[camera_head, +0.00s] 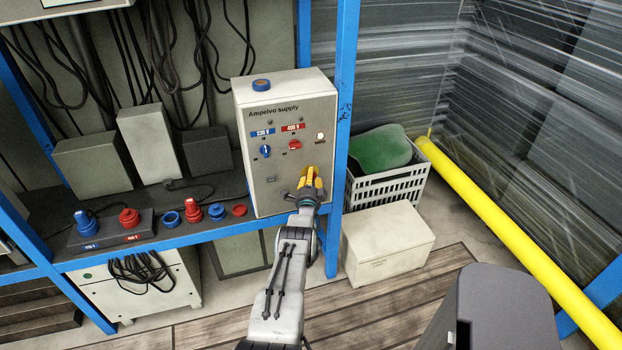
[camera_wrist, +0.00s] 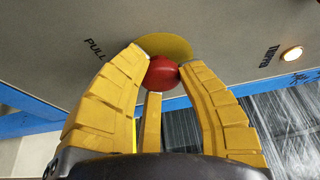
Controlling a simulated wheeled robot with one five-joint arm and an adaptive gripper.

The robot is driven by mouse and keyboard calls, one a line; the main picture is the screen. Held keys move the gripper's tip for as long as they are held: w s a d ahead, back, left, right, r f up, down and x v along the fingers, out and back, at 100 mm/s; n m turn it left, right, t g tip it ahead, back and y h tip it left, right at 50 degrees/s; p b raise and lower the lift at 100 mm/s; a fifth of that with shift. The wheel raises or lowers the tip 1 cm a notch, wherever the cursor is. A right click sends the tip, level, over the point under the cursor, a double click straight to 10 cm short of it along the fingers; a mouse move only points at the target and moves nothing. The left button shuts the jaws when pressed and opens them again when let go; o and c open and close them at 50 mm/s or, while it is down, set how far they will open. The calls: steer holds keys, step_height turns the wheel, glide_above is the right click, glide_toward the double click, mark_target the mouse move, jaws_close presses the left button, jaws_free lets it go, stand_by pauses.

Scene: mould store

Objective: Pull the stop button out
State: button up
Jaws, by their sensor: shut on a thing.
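The stop button (camera_wrist: 162,72) is a red knob in front of a yellow disc (camera_wrist: 176,46) on the panel, seen in the wrist view. My gripper (camera_wrist: 163,66) has its yellow fingers closed around the red knob. The word PULL is printed on the panel beside the disc. In the head view the grey supply box (camera_head: 262,200) is marked "Ampelvo supply". My gripper (camera_head: 309,180) is at the lower right of its front face there and hides the button.
The box front also carries a blue switch (camera_head: 265,150), a red switch (camera_head: 295,145) and a small lit lamp (camera_head: 320,137). A blue post (camera_head: 343,120) stands close on the right. Blue and red plugs lie on the shelf to the left. A white crate (camera_head: 388,187) stands right.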

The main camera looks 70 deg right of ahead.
steer(key=shift+s, duration=0.15)
jaws_close()
steer(key=shift+s+a, duration=0.3)
steer(key=shift+a, duration=0.15)
steer(key=o, duration=0.9)
jaws_free()
steer(key=shift+a, duration=0.2)
steer(key=shift+v, duration=5.8)
